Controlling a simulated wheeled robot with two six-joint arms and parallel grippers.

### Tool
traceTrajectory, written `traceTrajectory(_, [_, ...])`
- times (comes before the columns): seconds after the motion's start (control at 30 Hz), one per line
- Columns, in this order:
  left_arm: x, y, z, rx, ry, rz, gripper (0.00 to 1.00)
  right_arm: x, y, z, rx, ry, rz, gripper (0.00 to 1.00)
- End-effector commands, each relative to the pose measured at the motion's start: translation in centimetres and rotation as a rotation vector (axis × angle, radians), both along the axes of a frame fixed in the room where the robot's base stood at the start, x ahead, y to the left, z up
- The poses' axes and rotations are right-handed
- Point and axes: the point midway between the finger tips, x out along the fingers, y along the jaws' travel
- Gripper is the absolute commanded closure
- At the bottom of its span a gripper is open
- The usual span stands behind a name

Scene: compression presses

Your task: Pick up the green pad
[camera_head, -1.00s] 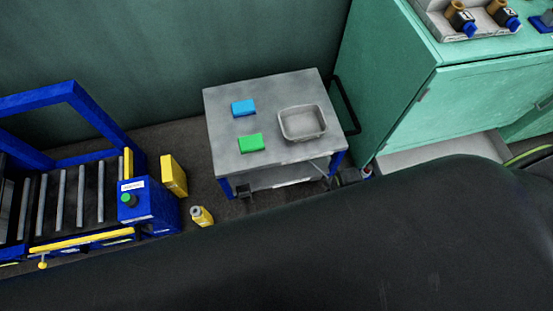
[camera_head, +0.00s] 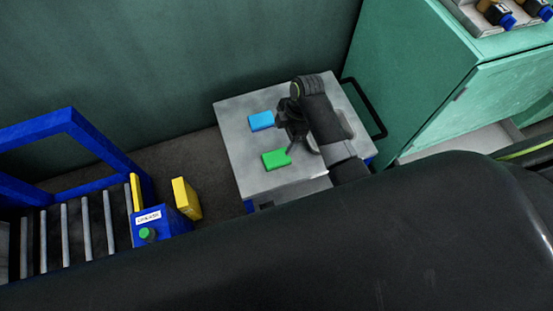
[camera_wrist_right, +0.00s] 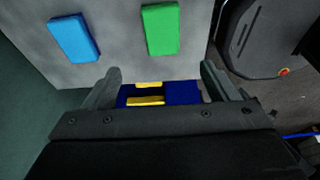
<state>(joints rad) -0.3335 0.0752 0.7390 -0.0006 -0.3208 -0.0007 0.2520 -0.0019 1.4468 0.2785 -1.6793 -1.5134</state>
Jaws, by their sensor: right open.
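The green pad (camera_head: 276,159) lies flat on the grey cart top (camera_head: 235,127), near its front edge. My left gripper is in neither view.
A blue pad (camera_head: 261,120) lies on the cart behind the green one, also in the right wrist view (camera_wrist_right: 74,38). My right arm hides most of the metal tray. A green cabinet (camera_head: 500,90) stands right of the cart. A blue-framed roller conveyor (camera_head: 80,230) stands left.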

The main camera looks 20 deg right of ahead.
Motion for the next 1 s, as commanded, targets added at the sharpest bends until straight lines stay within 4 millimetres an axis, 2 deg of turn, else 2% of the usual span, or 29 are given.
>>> traceTrajectory(0.03, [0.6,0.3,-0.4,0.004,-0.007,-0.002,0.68,-0.1,0.4,-1.5,0.002,0.004,0.0,0.2])
traceTrajectory(0.1, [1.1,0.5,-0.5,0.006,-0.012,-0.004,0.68,-0.1,0.8,-3.0,0.002,0.004,-0.001,0.2])
traceTrajectory(0.23, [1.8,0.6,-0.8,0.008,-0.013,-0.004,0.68,-0.1,1.3,-5.1,0.0,0.002,-0.001,0.2])
traceTrajectory(0.53, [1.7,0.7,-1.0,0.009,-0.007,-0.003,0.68,-0.2,1.7,-7.4,0.0,0.001,-0.002,0.2])
traceTrajectory(0.8, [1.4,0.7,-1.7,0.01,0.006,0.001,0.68,-0.6,2.1,-11.3,0.0,0.001,-0.003,0.2])
traceTrajectory(1.0, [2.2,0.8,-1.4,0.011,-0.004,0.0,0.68,-0.6,2.3,-11.7,0.0,0.0,-0.002,0.2])
